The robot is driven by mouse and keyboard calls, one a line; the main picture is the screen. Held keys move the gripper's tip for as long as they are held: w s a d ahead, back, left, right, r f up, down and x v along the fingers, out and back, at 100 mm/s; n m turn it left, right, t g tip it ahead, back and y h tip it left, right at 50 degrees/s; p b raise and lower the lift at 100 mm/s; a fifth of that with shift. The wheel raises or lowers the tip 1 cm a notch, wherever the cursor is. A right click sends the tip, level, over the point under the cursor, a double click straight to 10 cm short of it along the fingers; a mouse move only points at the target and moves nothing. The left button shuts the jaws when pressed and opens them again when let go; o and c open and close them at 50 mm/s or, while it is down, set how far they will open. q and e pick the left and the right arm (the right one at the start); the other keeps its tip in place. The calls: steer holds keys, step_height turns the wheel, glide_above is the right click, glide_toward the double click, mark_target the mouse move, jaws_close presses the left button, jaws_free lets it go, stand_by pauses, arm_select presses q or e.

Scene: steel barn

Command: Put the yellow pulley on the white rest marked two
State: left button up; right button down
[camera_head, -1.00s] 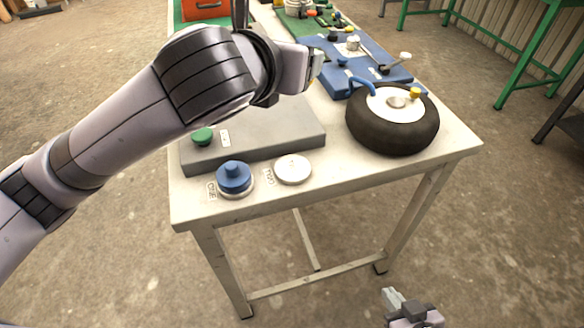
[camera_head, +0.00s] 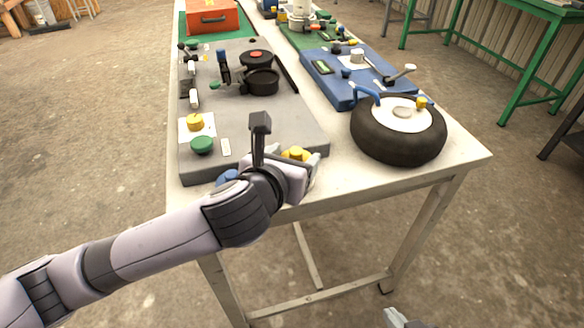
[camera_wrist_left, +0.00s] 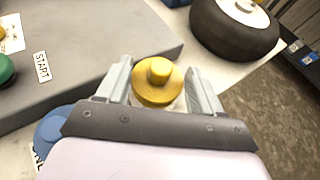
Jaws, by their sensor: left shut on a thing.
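The yellow pulley (camera_head: 296,154) is held between the fingers of my left gripper (camera_head: 292,158), at the front of the table over the area of the white rest marked two. In the left wrist view the pulley (camera_wrist_left: 157,82) sits upright between the two fingers (camera_wrist_left: 158,85). The rest marked two is mostly hidden under the pulley and gripper, so I cannot tell whether they touch. The blue pulley (camera_head: 228,176) stands to the left on the rest marked one, partly hidden by my arm. Only a tip of my right gripper (camera_head: 395,318) shows at the bottom edge.
A grey panel (camera_head: 265,125) with a green knob (camera_head: 202,145), a yellow knob (camera_head: 195,122) and black parts lies behind. A black wheel (camera_head: 398,135) is to the right, with a blue board (camera_head: 335,85) beyond it. The table's front edge is close.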

arm_select(q)
step_height(320, 180, down, 2)
steer(key=shift+f, duration=0.1)
steer(key=o, duration=1.1)
steer(key=shift+o, duration=0.2)
